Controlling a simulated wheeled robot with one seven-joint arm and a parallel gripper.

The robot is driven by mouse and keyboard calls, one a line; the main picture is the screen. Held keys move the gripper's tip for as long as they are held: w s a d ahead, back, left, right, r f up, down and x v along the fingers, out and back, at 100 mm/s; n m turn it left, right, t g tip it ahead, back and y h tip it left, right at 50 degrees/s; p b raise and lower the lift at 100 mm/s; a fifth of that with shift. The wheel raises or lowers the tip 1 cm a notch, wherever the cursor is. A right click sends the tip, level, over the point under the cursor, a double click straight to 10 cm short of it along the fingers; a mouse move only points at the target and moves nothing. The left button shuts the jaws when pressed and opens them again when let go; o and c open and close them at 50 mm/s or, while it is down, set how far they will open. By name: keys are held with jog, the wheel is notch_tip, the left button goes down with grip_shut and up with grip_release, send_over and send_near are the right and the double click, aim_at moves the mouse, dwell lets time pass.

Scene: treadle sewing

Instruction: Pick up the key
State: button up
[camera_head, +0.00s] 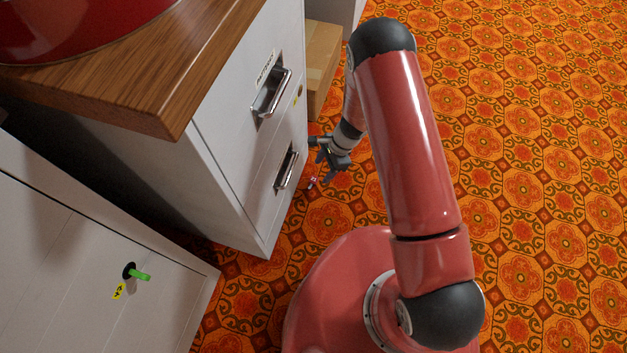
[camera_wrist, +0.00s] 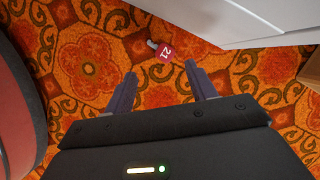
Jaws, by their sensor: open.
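The key (camera_wrist: 151,43) lies on the patterned carpet, a small grey piece joined to a red tag (camera_wrist: 165,51) marked 21. In the head view the tag (camera_head: 313,182) is a tiny red and white spot on the floor beside the drawer cabinet. My gripper (camera_head: 321,160) is low beside the lower drawer, close to the tag. In the wrist view my gripper (camera_wrist: 161,72) is open and empty. The key and tag lie just beyond the fingertips, between their lines. The exact height of the fingers above the carpet is unclear.
The white drawer cabinet (camera_head: 225,130) with metal handles stands close beside my gripper. A cardboard box (camera_head: 322,55) stands behind it. A second white cabinet (camera_head: 70,270) has a green knob or key (camera_head: 140,276) in its front. The carpet (camera_head: 540,180) at right is clear.

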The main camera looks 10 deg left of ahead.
aim_at(313, 180)
jog(key=x, duration=0.4)
jog(key=b+x, duration=0.1)
jog(key=x, duration=0.1)
jog(key=shift+w+a+f, duration=0.1)
jog(key=shift+w+a, duration=0.2)
jog(key=shift+c, duration=0.4)
jog(key=c, duration=1)
jog(key=shift+c, duration=0.2)
